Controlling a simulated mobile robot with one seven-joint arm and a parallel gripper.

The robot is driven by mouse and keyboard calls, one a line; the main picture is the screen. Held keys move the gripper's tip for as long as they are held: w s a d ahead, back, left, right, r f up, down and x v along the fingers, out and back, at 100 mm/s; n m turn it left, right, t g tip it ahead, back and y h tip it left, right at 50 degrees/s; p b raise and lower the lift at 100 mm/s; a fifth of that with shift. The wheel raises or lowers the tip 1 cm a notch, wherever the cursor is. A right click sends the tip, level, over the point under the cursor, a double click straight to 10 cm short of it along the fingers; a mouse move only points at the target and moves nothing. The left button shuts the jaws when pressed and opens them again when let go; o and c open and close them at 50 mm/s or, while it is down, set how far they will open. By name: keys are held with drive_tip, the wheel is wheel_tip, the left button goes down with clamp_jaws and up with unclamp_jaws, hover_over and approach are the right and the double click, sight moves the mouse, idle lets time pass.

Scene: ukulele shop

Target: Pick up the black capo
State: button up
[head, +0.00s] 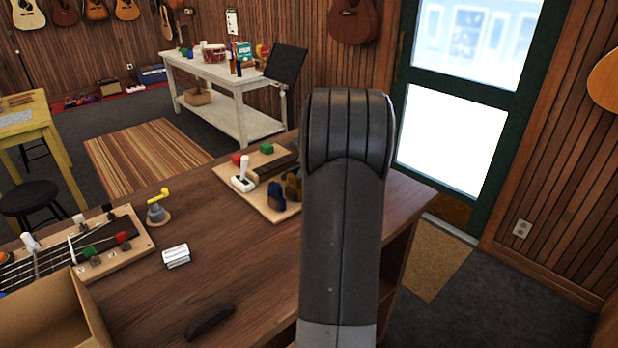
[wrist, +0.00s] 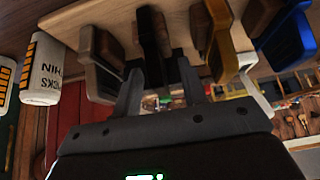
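In the wrist view the black capo (wrist: 152,40) stands in a row on a pale wooden board (wrist: 90,12). A pale grey capo (wrist: 98,72) is to its left, and a tan capo (wrist: 220,45) and a blue capo (wrist: 288,40) are to its right. My gripper (wrist: 160,88) is open, its two grey fingers either side of the black capo's lower part in the picture. I cannot tell whether either finger touches it. In the head view my arm hides the gripper, and I cannot make out the black capo on the right-hand board (head: 262,212).
A white cylinder with lettering (wrist: 42,70) stands left of the capos in the wrist view. On the brown desk (head: 235,270) are a cardboard box (head: 85,312), a ukulele-neck board (head: 140,232), a white block (head: 176,256) and a dark object (head: 210,322). The desk's middle is mostly clear.

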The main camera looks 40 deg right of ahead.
drive_tip(key=shift+c, duration=0.2)
clamp_jaws()
drive_tip(key=shift+r, duration=0.1)
